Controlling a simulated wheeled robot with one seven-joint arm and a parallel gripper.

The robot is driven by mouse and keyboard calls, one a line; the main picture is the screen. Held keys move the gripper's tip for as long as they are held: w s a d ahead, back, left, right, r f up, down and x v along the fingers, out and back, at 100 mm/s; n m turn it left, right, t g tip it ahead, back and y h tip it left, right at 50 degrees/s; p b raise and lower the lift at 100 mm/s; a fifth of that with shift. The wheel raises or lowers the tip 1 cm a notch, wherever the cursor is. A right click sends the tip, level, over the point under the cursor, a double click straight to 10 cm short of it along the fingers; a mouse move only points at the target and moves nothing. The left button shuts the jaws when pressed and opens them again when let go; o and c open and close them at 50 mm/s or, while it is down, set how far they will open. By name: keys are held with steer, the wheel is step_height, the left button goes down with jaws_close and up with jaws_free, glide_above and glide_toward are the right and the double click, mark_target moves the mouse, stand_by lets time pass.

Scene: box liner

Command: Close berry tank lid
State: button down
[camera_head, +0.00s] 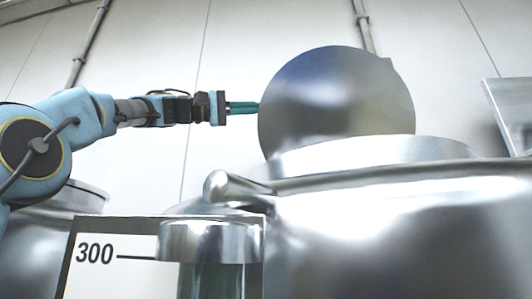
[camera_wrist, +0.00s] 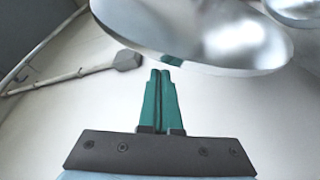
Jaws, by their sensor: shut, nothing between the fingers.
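The berry tank (camera_head: 400,225) is a large shiny metal vessel at the right of the head view. Its round metal lid (camera_head: 335,105) stands raised, nearly upright, above the tank's neck (camera_head: 375,155). My gripper (camera_head: 244,108) comes from the left with its green fingers level, their tips at or very near the lid's left edge. In the wrist view the lid (camera_wrist: 200,30) fills the top, and my green fingers (camera_wrist: 160,75) are shut together just below its rim, holding nothing. I cannot tell whether the tips touch the lid.
A metal-capped gauge (camera_head: 210,240) and a panel marked 300 (camera_head: 110,265) stand in front of the tank. A rounded metal handle (camera_head: 225,187) juts out beside the tank's neck. Another metal vessel (camera_head: 40,250) is at the lower left. Pipes (camera_head: 90,45) run along the pale wall.

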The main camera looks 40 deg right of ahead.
steer(key=s+a+f+m+g+b, duration=0.1)
steer(key=s+a+f+m+b, duration=0.4)
steer(key=b, duration=1.5)
steer(key=shift+s+a+f+g, duration=0.4)
steer(key=shift+s+a+f, duration=1.25)
steer(key=shift+a+f, duration=1.6)
steer(key=shift+d+r, duration=0.1)
step_height(320, 180, up, 10)
steer(key=p, duration=0.9)
